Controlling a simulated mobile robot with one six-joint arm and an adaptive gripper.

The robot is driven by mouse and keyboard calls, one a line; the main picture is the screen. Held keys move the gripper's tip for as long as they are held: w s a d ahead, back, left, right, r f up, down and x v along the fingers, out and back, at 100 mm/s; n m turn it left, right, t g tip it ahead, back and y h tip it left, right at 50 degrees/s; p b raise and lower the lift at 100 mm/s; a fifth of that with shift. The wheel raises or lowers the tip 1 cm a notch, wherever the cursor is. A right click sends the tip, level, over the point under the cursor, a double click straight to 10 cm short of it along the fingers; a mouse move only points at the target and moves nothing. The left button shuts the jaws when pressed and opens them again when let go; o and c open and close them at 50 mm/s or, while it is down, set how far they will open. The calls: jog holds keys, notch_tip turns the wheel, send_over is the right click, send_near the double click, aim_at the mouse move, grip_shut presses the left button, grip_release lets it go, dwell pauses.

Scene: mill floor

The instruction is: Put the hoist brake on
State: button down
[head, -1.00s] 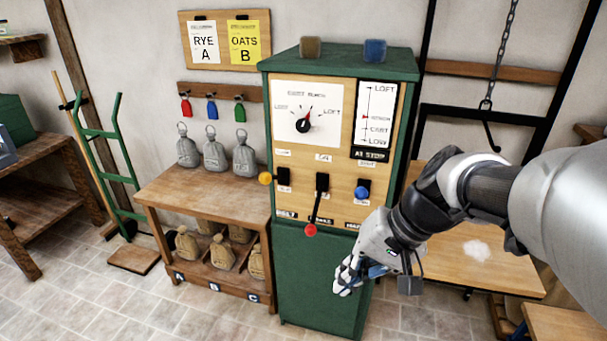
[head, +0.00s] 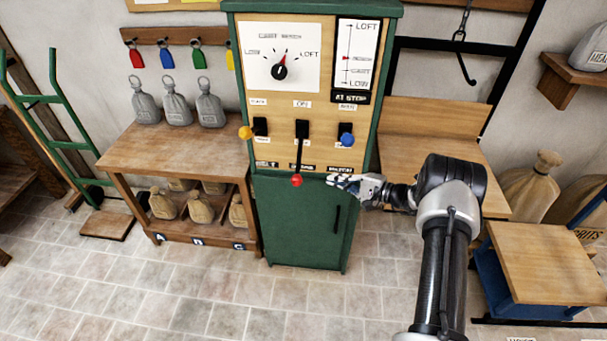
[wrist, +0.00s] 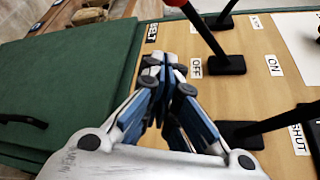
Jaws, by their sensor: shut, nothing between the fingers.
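The control cabinet (head: 300,215) is green with a wood-coloured panel bearing three levers. The middle lever (head: 299,155), with a red knob (head: 296,181), points down. In the wrist view its black base (wrist: 225,65) sits between an OFF label (wrist: 196,68) and an ON label (wrist: 273,65), and its stick leans to the OFF side. My gripper (head: 335,182) is shut and empty, just right of the red knob and below the blue-knobbed lever (head: 346,139). Its closed fingertips (wrist: 160,70) show before the panel's lower edge.
A yellow-knobbed lever (head: 246,132) is left of the red one. The blue lever's base (wrist: 240,135) is close beside my fingers in the wrist view. A dial (head: 280,71) and an AT STOP sign (head: 348,97) are above. A workbench (head: 180,150) stands left; floor in front is clear.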

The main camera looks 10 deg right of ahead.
aim_at(299, 156)
jog(key=shift+f, duration=0.1)
jog(key=w+a+b, duration=0.2)
jog(key=w+a, duration=0.1)
jog(key=a, duration=0.5)
jog(key=shift+w+a+b, duration=0.15)
jog(key=shift+a+b, duration=0.15)
jog(key=shift+a, duration=0.05)
dwell(0.3)
dwell(0.4)
